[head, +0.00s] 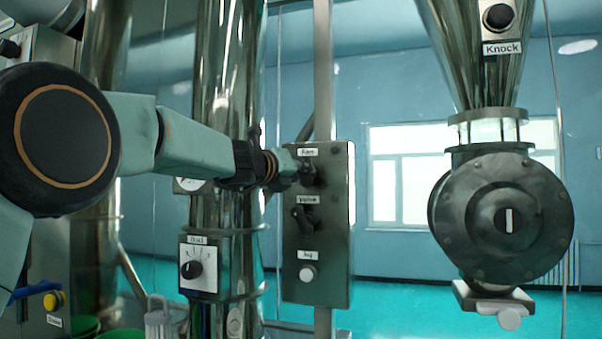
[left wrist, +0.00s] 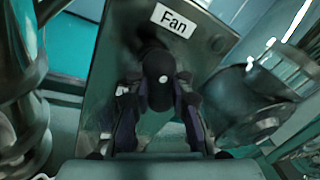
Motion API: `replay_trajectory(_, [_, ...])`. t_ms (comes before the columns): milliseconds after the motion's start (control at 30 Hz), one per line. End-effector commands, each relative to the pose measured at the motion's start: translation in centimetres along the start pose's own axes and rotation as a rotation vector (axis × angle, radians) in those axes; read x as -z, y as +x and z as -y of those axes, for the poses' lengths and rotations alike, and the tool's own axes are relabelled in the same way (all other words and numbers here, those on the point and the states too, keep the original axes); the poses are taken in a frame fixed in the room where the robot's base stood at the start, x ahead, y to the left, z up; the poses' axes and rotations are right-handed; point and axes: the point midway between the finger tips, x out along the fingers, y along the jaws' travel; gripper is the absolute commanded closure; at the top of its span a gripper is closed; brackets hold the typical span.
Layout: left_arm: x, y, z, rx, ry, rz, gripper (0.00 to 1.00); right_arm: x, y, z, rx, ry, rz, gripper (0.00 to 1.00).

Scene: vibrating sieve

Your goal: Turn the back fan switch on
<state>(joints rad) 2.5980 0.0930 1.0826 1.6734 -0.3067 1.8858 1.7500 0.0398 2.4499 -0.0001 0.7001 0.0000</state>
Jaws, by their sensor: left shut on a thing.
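The fan switch (head: 310,176) is a black knob under the "Fan" label (head: 308,152) at the top of a grey metal control box (head: 335,240) in the head view. My left gripper (head: 290,168) reaches it from the left. In the left wrist view the black knob (left wrist: 158,68) is between the two fingers of my left gripper (left wrist: 158,98), below the tilted "Fan" label (left wrist: 173,20). The gripper is shut on the knob. The fingers hide part of the switch, and its exact turn is hard to read. My right gripper is not in view.
On the same box, a black valve switch (head: 304,218) and a white round button (head: 307,273) sit below the fan switch. A dial box (head: 198,268) is on the shiny pipe to the left. A round housing (head: 505,220) hangs under a funnel at the right.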

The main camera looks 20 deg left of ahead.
Motion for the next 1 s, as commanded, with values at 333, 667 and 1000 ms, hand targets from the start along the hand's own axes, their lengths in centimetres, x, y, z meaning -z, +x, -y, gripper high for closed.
replay_trajectory(333, [0.3,0.2,0.1,-0.018,0.158,-0.041,1.0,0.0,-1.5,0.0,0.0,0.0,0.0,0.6])
replay_trajectory(667, [0.4,0.2,0.1,-0.049,0.454,-0.103,1.0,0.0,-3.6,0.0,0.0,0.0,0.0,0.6])
replay_trajectory(1000, [0.5,0.2,0.0,-0.081,0.75,-0.163,1.0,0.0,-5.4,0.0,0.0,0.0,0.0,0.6])
